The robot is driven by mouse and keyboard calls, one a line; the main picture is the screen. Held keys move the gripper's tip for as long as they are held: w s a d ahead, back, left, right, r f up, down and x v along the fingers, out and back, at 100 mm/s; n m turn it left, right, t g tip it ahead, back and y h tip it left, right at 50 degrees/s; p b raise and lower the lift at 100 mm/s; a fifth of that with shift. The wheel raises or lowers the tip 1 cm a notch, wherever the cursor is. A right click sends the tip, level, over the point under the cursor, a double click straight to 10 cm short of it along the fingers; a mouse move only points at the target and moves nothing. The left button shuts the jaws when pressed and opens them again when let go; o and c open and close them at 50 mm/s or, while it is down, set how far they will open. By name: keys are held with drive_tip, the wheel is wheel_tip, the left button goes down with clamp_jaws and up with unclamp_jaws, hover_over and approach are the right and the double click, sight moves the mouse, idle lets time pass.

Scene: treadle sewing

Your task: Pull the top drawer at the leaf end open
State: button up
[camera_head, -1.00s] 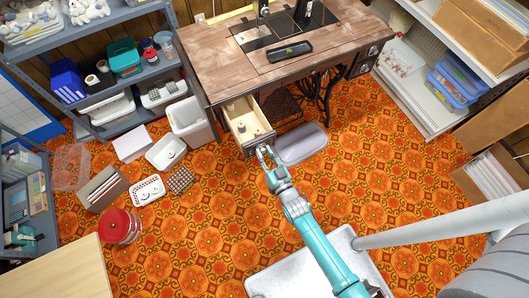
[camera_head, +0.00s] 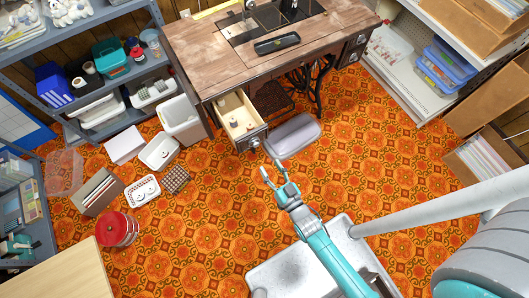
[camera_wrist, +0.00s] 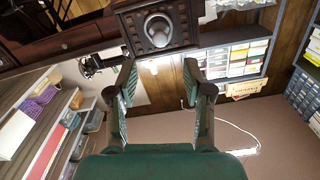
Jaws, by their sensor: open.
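The drawer (camera_head: 241,118) at the left end of the wooden sewing table (camera_head: 222,75) is pulled out, and small items show inside it. Its dark carved front with a round ring pull (camera_head: 255,142) faces me. In the wrist view the drawer front (camera_wrist: 157,27) and its pull (camera_wrist: 158,29) are ahead, beyond the fingertips. My gripper (camera_head: 270,172) is open and empty, a little in front of the drawer and apart from the pull. It also shows in the wrist view (camera_wrist: 160,72), fingers spread with nothing between them.
A grey bin (camera_head: 182,122) stands left of the drawer. A grey-lilac padded thing (camera_head: 292,136) lies on the floor to its right. Boxes, a basket and a red-lidded tin (camera_head: 117,228) sit on the floor at left. The patterned floor in front is clear.

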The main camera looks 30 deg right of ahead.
drive_tip(key=shift+s, duration=1.35)
drive_tip(key=s+r+n+g, duration=0.2)
drive_tip(key=s+r+g, duration=0.1)
drive_tip(key=s+r, duration=1.7)
wheel_tip(320, 180, up, 3)
drive_tip(key=shift+s+r, duration=0.1)
drive_tip(key=shift+s, duration=0.2)
